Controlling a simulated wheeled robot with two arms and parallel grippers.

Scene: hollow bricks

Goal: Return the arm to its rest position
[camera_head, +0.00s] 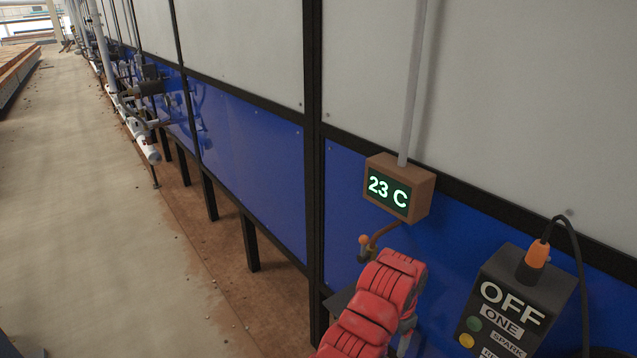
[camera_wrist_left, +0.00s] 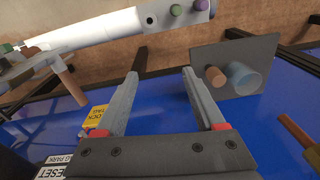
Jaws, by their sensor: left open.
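A red, segmented form (camera_head: 372,305), which looks like part of my left arm, rises from the bottom of the head view in front of the blue panels. I cannot make out the gripper's fingers clearly there. In the left wrist view my left gripper (camera_wrist_left: 160,73) shows its two grey fingers spread apart, with red pieces at their bases. Nothing is between the fingers. My right gripper is not in view.
A brown display box (camera_head: 398,188) reading "23 C" hangs on the wall. A dark control box (camera_head: 513,305) with "OFF" stands at right. The wrist view shows a white pipe (camera_wrist_left: 85,33), a grey plate (camera_wrist_left: 234,58) and a yellow tag (camera_wrist_left: 97,117). Concrete floor (camera_head: 90,220) lies open at left.

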